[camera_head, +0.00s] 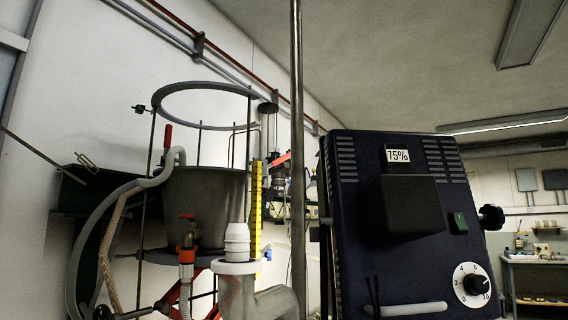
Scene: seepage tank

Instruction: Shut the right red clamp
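A red, upright handle (168,135) stands at the upper left of the grey tank (207,200), by a pale hose. A small tilted red piece (280,160) shows to the right of the tank, behind the yellow scale; it may be the right clamp, but it is too small and partly hidden to tell whether it is open or shut. A small red-handled valve (187,233) sits in front of the tank. Neither of my grippers can be made out in this view.
A dark control box (400,220) reading 75% fills the right foreground, beside a tall metal pole (297,150). A yellow scale (256,210) and a metallic elbow with a white collar (258,295) stand in front of the tank. A bench (540,275) is far right.

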